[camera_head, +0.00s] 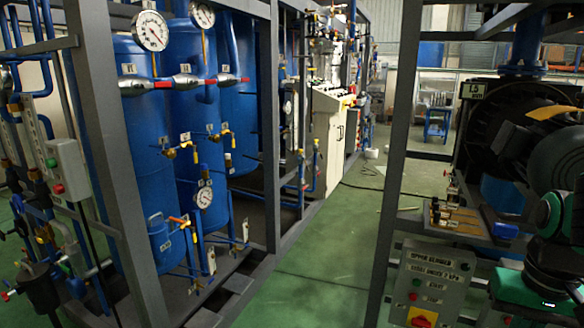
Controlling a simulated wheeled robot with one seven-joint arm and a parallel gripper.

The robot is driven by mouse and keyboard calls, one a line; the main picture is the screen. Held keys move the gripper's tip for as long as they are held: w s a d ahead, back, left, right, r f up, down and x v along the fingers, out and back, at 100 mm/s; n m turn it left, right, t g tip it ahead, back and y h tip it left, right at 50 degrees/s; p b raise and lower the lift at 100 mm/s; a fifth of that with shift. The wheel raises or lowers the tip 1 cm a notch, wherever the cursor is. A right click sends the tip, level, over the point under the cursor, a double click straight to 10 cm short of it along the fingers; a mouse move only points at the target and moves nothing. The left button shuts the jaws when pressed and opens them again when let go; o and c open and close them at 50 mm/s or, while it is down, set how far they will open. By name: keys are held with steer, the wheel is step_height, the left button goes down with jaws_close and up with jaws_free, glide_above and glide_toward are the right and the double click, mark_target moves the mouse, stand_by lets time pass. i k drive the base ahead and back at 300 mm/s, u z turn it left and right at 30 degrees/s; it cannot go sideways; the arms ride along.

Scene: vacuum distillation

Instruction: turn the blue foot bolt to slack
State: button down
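I cannot clearly make out a foot bolt. A small blue piece (505,231) shows at the right, low beside the big dark motor (510,125) on its frame; at this size I cannot tell whether it is the foot bolt or how tight it is. Black and green rounded parts at the lower right edge look like links of my arm and cover part of the motor's base. The fingertips of my gripper are not in view.
A grey control box (432,283) with a red knob on a yellow plate stands before the motor frame. A grey upright post (396,150) is left of it. Tall blue tanks (125,130) in a grey frame fill the left. The green floor (325,245) between is clear.

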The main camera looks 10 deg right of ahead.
mark_target(504, 232)
steer(key=z, duration=1.3)
